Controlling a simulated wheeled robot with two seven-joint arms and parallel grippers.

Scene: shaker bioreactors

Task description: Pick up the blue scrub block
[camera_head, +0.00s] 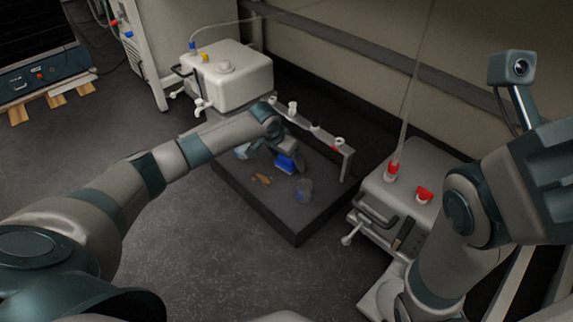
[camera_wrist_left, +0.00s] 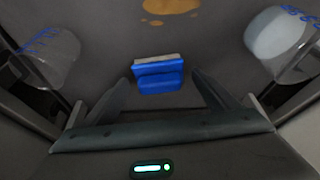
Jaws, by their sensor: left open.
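The blue scrub block (camera_head: 287,163) lies on the dark platform, below my left gripper (camera_head: 281,149) in the head view. In the left wrist view the block (camera_wrist_left: 158,82), blue with a pale strip along its far edge, sits between the two spread fingers of the left gripper (camera_wrist_left: 160,92). The gripper is open and nothing shows clamped in it; whether the fingers are level with the block is hard to tell. My right arm stands raised at the right of the head view, its fingers not clearly seen.
The dark platform (camera_head: 296,224) carries a brown spill (camera_head: 263,180), a clear beaker (camera_head: 304,190) and another beaker (camera_head: 242,151). A rack (camera_head: 318,136) stands behind the block. White vessels stand at the back left (camera_head: 226,78) and right (camera_head: 396,196).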

